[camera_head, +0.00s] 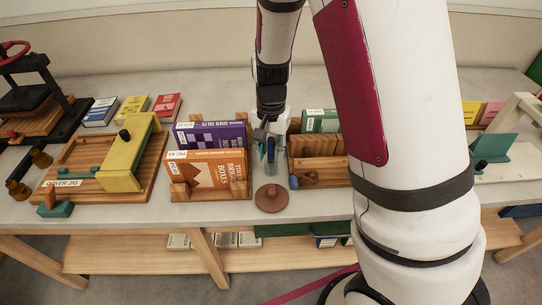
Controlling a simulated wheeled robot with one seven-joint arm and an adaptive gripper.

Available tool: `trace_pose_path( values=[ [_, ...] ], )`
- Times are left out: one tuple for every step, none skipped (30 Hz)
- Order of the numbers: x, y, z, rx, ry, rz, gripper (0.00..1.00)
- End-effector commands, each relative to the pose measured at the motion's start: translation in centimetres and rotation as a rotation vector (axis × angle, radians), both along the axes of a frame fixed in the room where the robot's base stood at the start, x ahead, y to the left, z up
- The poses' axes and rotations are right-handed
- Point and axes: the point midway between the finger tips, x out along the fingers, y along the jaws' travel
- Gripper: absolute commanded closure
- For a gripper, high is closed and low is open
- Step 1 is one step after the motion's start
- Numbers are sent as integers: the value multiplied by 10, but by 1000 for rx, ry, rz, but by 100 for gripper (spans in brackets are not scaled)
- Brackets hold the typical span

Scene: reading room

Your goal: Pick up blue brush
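My gripper (266,146) points down over the table, between the book rack on the left and a wooden holder on the right.
The rack holds a purple box (212,134) and an orange box (207,170), close to my gripper. The wooden holder (320,172) and a green box (320,121) stand on the right. A yellow-framed wooden jig (122,160) is further left. Table surface (170,213) is bare in front.

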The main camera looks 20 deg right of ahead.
Motion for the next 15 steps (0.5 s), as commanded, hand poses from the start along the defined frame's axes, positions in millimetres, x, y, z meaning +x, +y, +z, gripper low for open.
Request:
trace_pose_path(
  values=[
    [0,0,0,0,0,0,86],
    [0,0,0,0,0,0,93],
    [0,0,0,0,0,0,100],
    [0,0,0,0,0,0,100],
    [0,0,0,0,0,0,100],
    [0,0,0,0,0,0,100],
    [0,0,0,0,0,0,100],
    [0,0,0,0,0,0,100],
    [0,0,0,0,0,0,100],
    [0,0,0,0,0,0,100],
    [0,0,0,0,0,0,100],
    [0,0,0,0,0,0,100],
    [0,0,1,0,0,0,100],
    [0,0,2,0,-1,0,100],
    [1,0,4,0,-1,0,100]
  ],
)
